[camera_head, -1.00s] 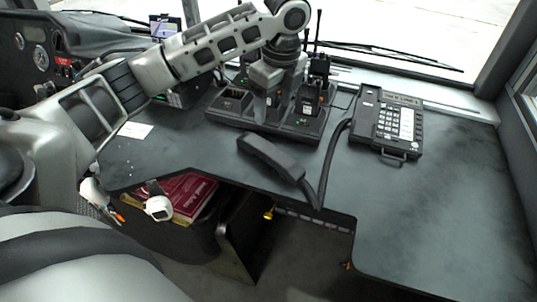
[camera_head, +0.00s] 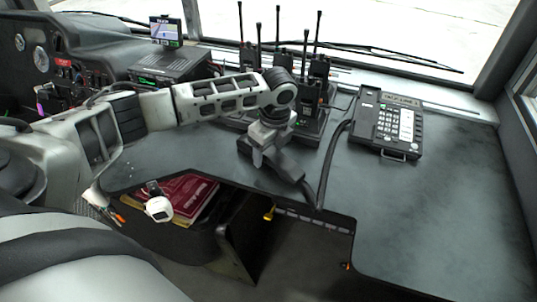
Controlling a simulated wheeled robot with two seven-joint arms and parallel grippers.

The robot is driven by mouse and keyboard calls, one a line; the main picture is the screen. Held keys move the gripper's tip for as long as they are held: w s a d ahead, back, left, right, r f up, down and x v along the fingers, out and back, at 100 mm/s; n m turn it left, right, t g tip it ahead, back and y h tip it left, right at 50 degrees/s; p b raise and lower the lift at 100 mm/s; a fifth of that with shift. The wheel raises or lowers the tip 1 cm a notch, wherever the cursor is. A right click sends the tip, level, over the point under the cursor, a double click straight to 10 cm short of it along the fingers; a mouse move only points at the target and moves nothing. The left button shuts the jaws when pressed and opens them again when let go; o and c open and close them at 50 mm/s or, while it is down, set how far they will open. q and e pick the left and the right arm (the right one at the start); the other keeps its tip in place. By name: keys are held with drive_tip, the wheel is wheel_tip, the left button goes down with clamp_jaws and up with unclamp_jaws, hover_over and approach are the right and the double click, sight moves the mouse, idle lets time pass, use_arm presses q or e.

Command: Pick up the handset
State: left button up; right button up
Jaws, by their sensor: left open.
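The black handset (camera_head: 286,166) lies on the dark desk, off its cradle, with a thick cord running from its near end up to the desk phone (camera_head: 397,127). My left gripper (camera_head: 262,158) points down right over the handset's far-left half and hides part of it. Its fingers are open. I cannot tell whether they reach around the handset or touch it. My right gripper is not in view.
A radio charger dock (camera_head: 310,135) with several upright antennas stands just behind my left gripper. The desk (camera_head: 440,215) is clear at the right. Its front edge drops to a shelf with red books (camera_head: 190,192).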

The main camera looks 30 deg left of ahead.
use_arm(q)
drive_tip(key=shift+a+f, duration=0.1)
drive_tip(key=shift+f, duration=0.5)
drive_tip(key=c, duration=1.2)
drive_tip(key=shift+o, duration=0.2)
